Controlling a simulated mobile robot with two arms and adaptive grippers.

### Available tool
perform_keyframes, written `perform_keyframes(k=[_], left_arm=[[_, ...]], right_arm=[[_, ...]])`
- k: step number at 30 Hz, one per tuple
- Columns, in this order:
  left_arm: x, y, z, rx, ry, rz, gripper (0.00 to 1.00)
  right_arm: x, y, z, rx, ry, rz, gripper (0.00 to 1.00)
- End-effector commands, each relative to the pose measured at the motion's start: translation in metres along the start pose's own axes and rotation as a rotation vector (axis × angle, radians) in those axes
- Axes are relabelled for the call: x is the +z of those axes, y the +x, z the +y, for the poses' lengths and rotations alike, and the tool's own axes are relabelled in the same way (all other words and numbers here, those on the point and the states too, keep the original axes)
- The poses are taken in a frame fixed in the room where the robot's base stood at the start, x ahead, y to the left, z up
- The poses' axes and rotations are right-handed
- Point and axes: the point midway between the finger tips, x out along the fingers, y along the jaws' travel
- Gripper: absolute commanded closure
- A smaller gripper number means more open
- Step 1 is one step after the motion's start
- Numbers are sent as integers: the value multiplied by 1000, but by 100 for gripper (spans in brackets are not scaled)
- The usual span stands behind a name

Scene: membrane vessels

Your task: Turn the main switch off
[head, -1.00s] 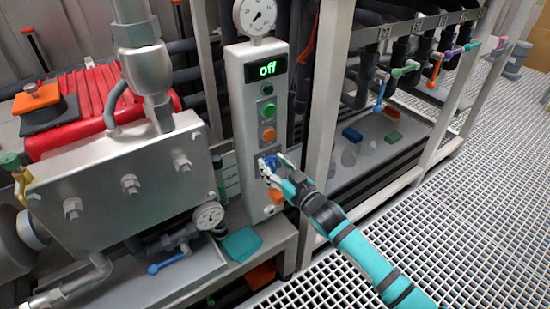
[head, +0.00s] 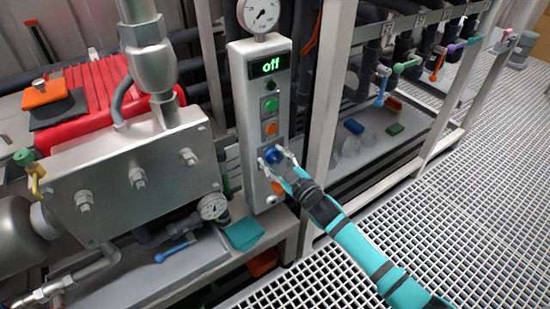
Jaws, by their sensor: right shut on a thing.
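The control box (head: 240,95) is a narrow light-grey upright panel in the middle of the head view. Its display (head: 268,65) shows "off" in green letters. The blue rotary main switch (head: 274,156) sits low on the front of the box. My right gripper (head: 272,158) reaches in from the lower right, its fingers on either side of the blue knob and shut on it. The fingers and wrist hide part of the panel around the knob. My left gripper is not in view.
Above the knob are a green button (head: 270,105) and an orange one (head: 271,129). A pressure gauge (head: 260,14) tops the box. An upright frame post (head: 325,105) stands close to its right. Open grating floor (head: 420,215) lies at right.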

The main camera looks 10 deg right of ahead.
Motion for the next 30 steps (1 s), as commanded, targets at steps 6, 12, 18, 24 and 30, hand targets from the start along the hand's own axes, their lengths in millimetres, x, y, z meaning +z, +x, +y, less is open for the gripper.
perform_keyframes(k=[6, 12, 18, 24, 30], left_arm=[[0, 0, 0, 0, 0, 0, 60], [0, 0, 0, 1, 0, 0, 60], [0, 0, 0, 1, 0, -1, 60], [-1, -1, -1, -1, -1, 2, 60], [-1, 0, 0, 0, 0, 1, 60]], right_arm=[[1, 0, 1, 1, -3, -1, 89], [1, 0, 0, 1, -2, -1, 40], [0, 0, 0, 0, -1, 0, 37], [1, -7, 0, 0, -1, -2, 37], [2, -43, -1, -2, -1, -3, 37]])
